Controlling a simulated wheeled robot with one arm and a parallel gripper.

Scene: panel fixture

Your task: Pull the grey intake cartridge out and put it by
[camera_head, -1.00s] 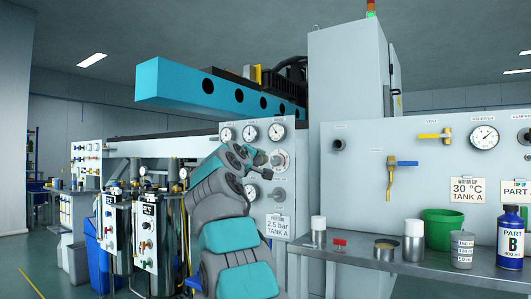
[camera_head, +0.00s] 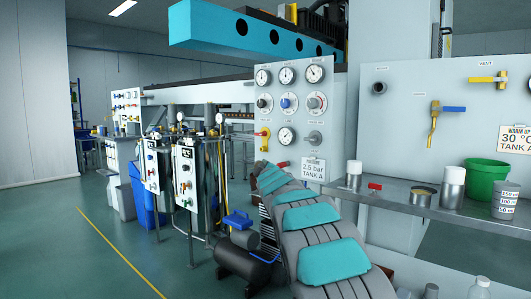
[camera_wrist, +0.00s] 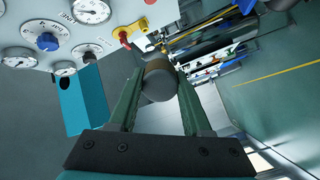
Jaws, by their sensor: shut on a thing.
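My gripper (camera_wrist: 158,90) is shut on a short dark grey cylinder (camera_wrist: 159,76), which I take to be the intake cartridge. The two green fingers press on its sides, and its rounded end faces the wrist camera. It is held in the air, clear of the panel (camera_wrist: 30,12). In the head view my arm reaches forward and hides the gripper and the cartridge. The gauge panel (camera_head: 262,110) stands beyond the arm, with gauges, knobs and a yellow valve with a red handle (camera_head: 262,134).
Tank units (camera_head: 190,180) and a black compressor (camera_head: 245,265) stand at left. The green floor (camera_head: 90,255) is open at far left.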

